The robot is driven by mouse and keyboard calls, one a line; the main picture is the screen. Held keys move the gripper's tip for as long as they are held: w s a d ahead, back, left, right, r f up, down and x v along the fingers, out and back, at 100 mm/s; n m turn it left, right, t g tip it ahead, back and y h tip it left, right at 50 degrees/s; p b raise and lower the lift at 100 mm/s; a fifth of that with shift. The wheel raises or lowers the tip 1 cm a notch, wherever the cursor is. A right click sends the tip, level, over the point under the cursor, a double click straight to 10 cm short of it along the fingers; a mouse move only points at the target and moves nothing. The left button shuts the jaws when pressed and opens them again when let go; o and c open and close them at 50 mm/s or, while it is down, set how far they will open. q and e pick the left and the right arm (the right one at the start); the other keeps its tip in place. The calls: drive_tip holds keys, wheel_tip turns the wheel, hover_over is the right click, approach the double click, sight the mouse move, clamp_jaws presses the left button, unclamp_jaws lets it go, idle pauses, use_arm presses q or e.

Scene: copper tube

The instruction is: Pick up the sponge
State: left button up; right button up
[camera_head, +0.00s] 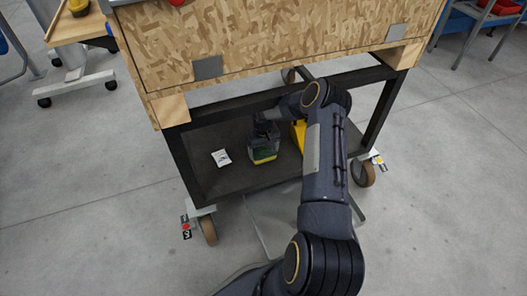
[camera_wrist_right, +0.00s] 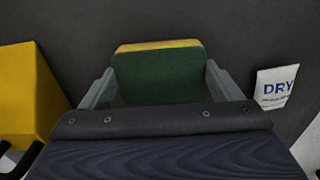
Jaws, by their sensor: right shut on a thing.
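The sponge (camera_head: 263,155) is green and yellow and sits at the lower shelf of the cart in the head view. In the right wrist view the sponge (camera_wrist_right: 158,72) shows its dark green face with a yellow edge at the top. My right gripper (camera_head: 264,144) reaches down over it, and its two fingers (camera_wrist_right: 158,88) are on either side of the sponge, shut on it. I cannot tell whether the sponge is touching the shelf. My left gripper is not in view.
The dark cart shelf (camera_head: 218,183) holds a white packet marked DRY (camera_head: 221,158) left of the sponge and a yellow object (camera_head: 299,134) to the right. The cart's wooden top box (camera_head: 270,45) overhangs the shelf. Dark posts stand at its corners.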

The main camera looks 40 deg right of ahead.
sight(264, 154)
drive_tip(key=r, duration=0.1)
drive_tip(key=r+p, duration=0.1)
drive_tip(key=r, duration=0.1)
drive_tip(key=shift+s+a+r+p, duration=0.1)
drive_tip(key=shift+s+r+p, duration=0.15)
drive_tip(key=shift+s+p, duration=0.1)
drive_tip(key=s+a+r+p, duration=0.2)
drive_tip(key=s+r, duration=0.2)
drive_tip(key=s, duration=0.2)
drive_tip(key=s+a+r+p, duration=0.2)
drive_tip(key=s+r, duration=0.2)
drive_tip(key=s, duration=0.2)
drive_tip(key=shift+s+r+p, duration=0.25)
drive_tip(key=shift+s+p, duration=0.05)
drive_tip(key=shift+p, duration=0.1)
